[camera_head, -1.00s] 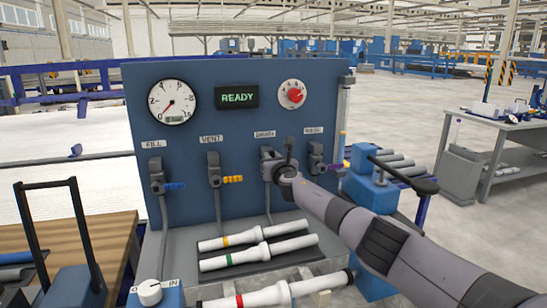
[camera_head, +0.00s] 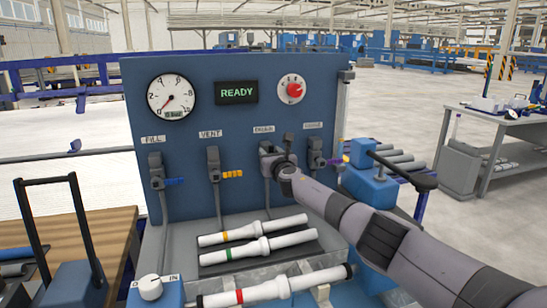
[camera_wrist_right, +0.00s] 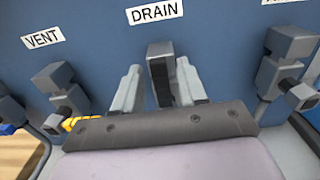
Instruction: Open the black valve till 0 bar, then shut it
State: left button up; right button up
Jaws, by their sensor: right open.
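The black valve handle (camera_wrist_right: 160,72) stands below the DRAIN label (camera_wrist_right: 155,11) on a blue panel. In the right wrist view it lies between the two grey fingers of my right gripper (camera_wrist_right: 160,92), which is open, with one finger on each side. I cannot tell whether the fingers touch the handle. My left gripper is out of view.
A display (camera_head: 237,92) reads READY, beside a red knob (camera_head: 294,90). White pipes (camera_head: 253,231) lie below the valves. A blue clamp (camera_head: 372,180) stands at the right.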

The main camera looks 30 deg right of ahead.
jog(key=p+v, duration=0.3)
jog(key=v, duration=0.4)
dwell(0.5)
dwell(0.6)
